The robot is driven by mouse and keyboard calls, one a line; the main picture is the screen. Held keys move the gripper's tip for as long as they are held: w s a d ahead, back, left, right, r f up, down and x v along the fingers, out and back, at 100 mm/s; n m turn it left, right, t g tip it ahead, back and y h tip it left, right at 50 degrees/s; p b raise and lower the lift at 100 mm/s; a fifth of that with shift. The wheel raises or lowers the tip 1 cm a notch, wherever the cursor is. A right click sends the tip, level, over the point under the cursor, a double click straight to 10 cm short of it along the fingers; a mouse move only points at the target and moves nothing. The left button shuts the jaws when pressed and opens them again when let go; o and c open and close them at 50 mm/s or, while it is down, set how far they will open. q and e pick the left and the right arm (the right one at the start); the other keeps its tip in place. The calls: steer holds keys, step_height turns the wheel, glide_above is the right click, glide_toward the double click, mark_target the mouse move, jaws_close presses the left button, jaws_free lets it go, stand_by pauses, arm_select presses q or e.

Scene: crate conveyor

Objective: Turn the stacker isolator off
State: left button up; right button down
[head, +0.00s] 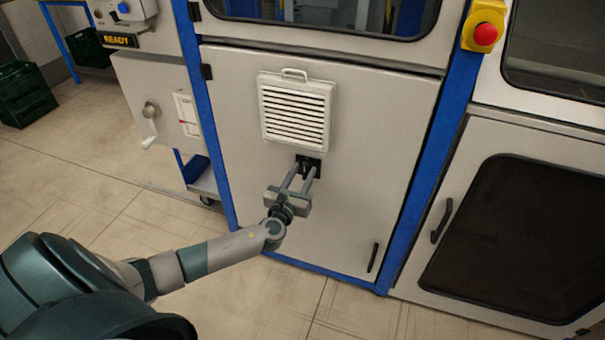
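A small black square fitting, which looks like the isolator switch (317,160), sits on the pale cabinet door just below the louvred vent. My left gripper (306,172) reaches up to it from below, its two grey fingers apart and their tips at the black fitting. The tips cover most of the fitting, so its handle and its setting are hidden. I cannot tell whether the fingers press on the handle or only stand around it. My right gripper is not in view.
The white louvred vent (296,108) is just above the gripper. A grey box with a crank handle (151,110) stands to the left. A red emergency button (485,34) is at the upper right. Blue frame posts (430,165) flank the door. Green crates (24,94) stand far left.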

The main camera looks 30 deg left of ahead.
arm_select(q)
jaws_close()
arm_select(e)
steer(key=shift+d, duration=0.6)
